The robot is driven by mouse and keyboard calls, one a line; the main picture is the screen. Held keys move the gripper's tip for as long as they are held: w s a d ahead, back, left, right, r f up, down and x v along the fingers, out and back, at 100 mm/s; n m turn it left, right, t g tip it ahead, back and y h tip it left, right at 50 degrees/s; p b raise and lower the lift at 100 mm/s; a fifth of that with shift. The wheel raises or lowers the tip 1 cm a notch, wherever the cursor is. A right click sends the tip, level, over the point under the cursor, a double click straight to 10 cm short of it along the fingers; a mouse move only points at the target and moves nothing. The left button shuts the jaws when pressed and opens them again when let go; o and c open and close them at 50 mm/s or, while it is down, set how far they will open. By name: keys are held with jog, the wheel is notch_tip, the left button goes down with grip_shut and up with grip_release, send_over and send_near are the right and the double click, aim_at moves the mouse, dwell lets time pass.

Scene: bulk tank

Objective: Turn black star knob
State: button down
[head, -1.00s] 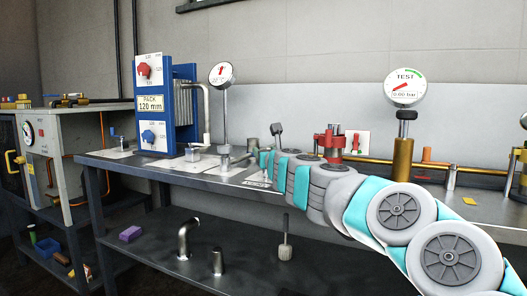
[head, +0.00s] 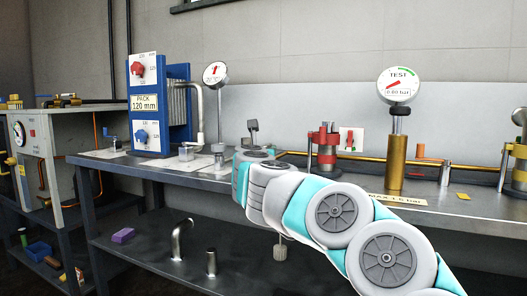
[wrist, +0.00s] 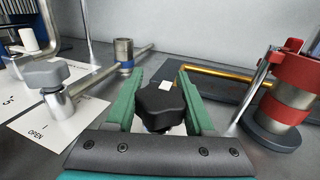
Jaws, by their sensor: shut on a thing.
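The black star knob (wrist: 160,106) has rounded lobes and a small white square mark at its far side. In the wrist view it sits between the two green fingers of my gripper (wrist: 160,80), which is shut on it from both sides. The stem under the knob is mostly hidden by the knob and the gripper body. In the head view my arm covers the knob and the fingers.
A grey-handled valve (wrist: 47,73) stands left of my gripper beside an OPEN label (wrist: 50,125). A red-and-metal cylinder (wrist: 283,105) stands close on the right. The blue PACK unit (head: 178,72) and TEST gauge (head: 398,84) stand along the bench.

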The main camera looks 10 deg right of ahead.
jog(key=shift+c, duration=1.4)
grip_release()
jog(key=shift+s+a, duration=0.25)
jog(key=shift+s, duration=0.2)
jog(key=shift+b+v, duration=0.4)
jog(key=shift+v, duration=3)
